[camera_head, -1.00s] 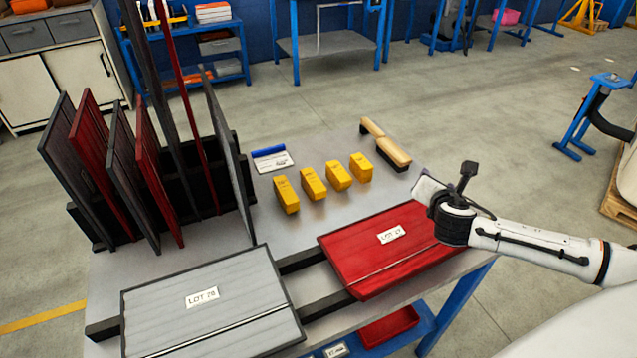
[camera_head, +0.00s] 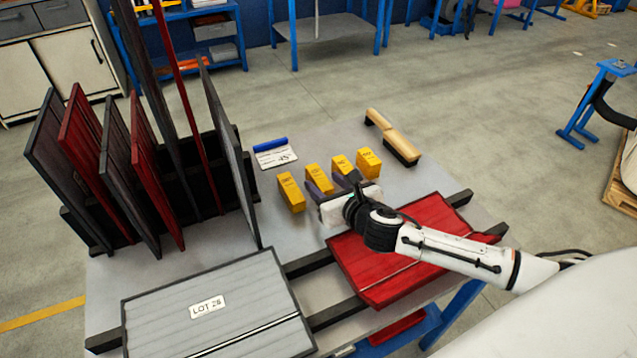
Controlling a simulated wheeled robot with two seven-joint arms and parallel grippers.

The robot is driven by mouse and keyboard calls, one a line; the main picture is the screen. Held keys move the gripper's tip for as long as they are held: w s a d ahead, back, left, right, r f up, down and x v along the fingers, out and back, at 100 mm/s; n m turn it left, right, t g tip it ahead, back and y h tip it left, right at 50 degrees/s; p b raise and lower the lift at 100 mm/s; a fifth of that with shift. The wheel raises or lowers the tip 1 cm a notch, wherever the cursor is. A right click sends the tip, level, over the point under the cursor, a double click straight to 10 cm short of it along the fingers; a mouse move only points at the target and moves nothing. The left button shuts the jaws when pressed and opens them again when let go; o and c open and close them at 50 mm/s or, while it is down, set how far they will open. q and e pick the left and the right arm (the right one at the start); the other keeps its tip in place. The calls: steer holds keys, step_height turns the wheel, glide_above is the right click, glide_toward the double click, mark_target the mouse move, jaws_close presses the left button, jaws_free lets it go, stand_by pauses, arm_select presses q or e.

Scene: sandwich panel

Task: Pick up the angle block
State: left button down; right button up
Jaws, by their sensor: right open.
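Several yellow angle blocks stand in a row on the grey table: the leftmost block (camera_head: 291,192), the second block (camera_head: 317,174), the third block (camera_head: 341,163) and the rightmost block (camera_head: 368,161). My right gripper (camera_head: 334,184) is open, with its fingers pointing at the near side of the second and third blocks. The fingers partly cover the near ends of these blocks. I cannot tell whether they touch one. My left gripper is not in view.
A brush with a wooden handle (camera_head: 393,139) lies right of the row. A red panel (camera_head: 365,272), partly under my right arm, and a grey panel (camera_head: 215,300) lie on dark rails in front. Upright panels (camera_head: 100,170) fill a rack at left.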

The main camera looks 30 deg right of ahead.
mark_target(319, 180)
steer(key=x, duration=0.4)
steer(key=shift+a, duration=0.1)
steer(key=c, duration=1.2)
